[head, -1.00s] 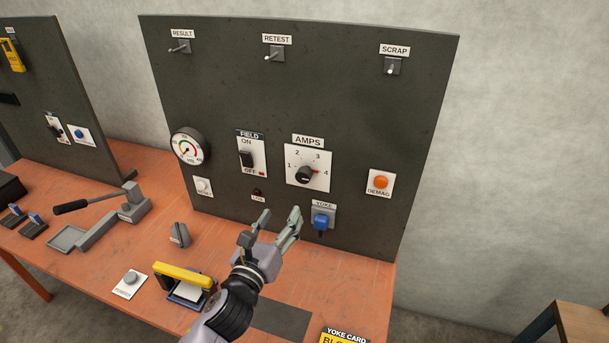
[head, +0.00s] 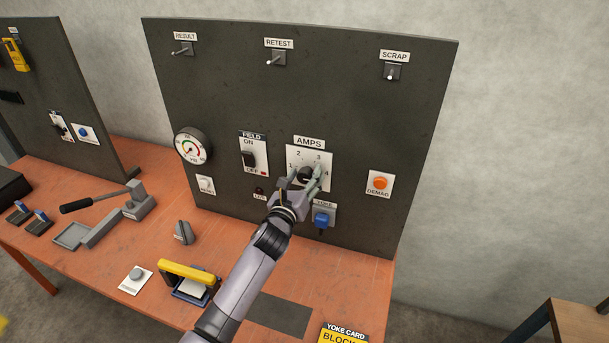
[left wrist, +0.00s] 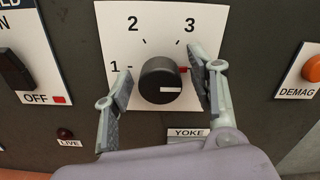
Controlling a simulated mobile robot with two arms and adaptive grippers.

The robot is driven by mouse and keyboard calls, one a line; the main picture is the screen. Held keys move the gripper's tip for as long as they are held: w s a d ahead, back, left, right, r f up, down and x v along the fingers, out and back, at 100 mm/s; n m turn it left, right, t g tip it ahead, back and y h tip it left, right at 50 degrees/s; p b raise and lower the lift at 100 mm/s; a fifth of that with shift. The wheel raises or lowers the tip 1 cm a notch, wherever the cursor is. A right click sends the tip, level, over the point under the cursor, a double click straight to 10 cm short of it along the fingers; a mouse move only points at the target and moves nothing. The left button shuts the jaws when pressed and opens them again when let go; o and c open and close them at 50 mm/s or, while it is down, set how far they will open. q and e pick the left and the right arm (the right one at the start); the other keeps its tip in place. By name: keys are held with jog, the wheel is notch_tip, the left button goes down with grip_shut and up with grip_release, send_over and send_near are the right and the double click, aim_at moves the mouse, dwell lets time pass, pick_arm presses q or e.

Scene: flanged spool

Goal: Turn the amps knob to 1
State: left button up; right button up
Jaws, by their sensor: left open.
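The amps knob (left wrist: 160,80) is a round black knob on a white dial plate (left wrist: 118,22) numbered 1, 2 and 3 in the left wrist view. Its white mark points right, toward the side where a finger hides the 4. A red tick shows on that side. My left gripper (left wrist: 160,76) is open, with one finger on each side of the knob; I cannot tell whether either finger touches it. In the head view my left gripper (head: 304,178) covers the lower dial and part of the knob. My right gripper is not in view.
Close around the dial are the field switch (head: 250,158), the blue yoke plug (head: 321,219), the small live lamp (head: 259,190) and the orange demag button (head: 380,183). Below, a yellow-handled yoke (head: 187,271) stands on the orange bench (head: 350,275).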

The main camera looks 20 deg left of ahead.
pick_arm(q)
jog(key=shift+w, duration=0.1)
jog(key=shift+c, duration=0.2)
jog(key=c, duration=1.1)
